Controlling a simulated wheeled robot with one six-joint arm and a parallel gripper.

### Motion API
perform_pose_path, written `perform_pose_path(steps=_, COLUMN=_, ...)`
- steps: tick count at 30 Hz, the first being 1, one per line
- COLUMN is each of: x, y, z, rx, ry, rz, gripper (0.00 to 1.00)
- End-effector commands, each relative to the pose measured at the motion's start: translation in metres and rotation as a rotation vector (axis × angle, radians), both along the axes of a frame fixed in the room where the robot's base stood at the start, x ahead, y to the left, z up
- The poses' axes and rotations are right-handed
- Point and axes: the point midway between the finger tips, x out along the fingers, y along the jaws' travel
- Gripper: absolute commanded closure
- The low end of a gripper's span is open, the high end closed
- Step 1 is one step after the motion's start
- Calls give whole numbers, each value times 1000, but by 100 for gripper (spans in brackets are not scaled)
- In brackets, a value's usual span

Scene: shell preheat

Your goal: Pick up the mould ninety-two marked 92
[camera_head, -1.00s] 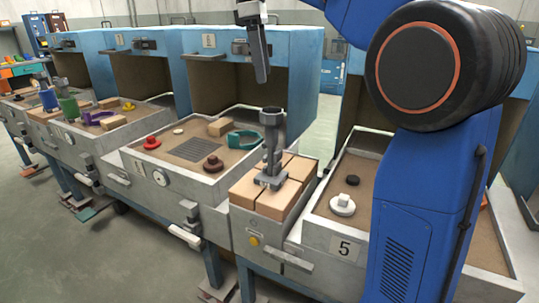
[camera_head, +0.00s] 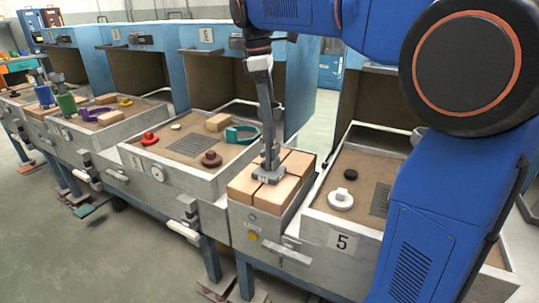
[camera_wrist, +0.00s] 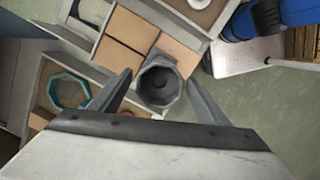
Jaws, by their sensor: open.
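The mould (camera_head: 268,172) is a grey upright piece with a wide foot, a slim stem and a cup-like top. It stands on tan bricks, with a pale mark on its foot too small to read. The wrist view looks down into its round, dark top (camera_wrist: 158,86).
The tan bricks (camera_head: 246,187) fill a grey stand between two trays. The left tray holds a teal ring (camera_head: 241,134), a brown piece (camera_head: 212,159) and a red piece (camera_head: 149,138). The right tray, marked 5, holds a white piece (camera_head: 341,199) and a black one (camera_head: 350,174).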

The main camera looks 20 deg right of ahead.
Motion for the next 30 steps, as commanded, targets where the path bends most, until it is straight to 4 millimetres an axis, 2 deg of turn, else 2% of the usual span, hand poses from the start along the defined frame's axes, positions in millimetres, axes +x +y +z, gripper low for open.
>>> perform_pose_path(steps=3, x=-2, y=-5, z=-17, rx=0, ry=2, rz=0, gripper=30)
perform_pose_path(steps=8, x=-3, y=-7, z=-34, rx=-1, ry=1, rz=0, gripper=30)
perform_pose_path(steps=17, x=-2, y=-8, z=-38, rx=0, ry=0, rz=0, gripper=30)
perform_pose_path(steps=26, x=-2, y=-8, z=-38, rx=0, ry=0, rz=0, gripper=100)
perform_pose_path(steps=30, x=-2, y=-8, z=-37, rx=0, ry=-1, rz=0, gripper=100)
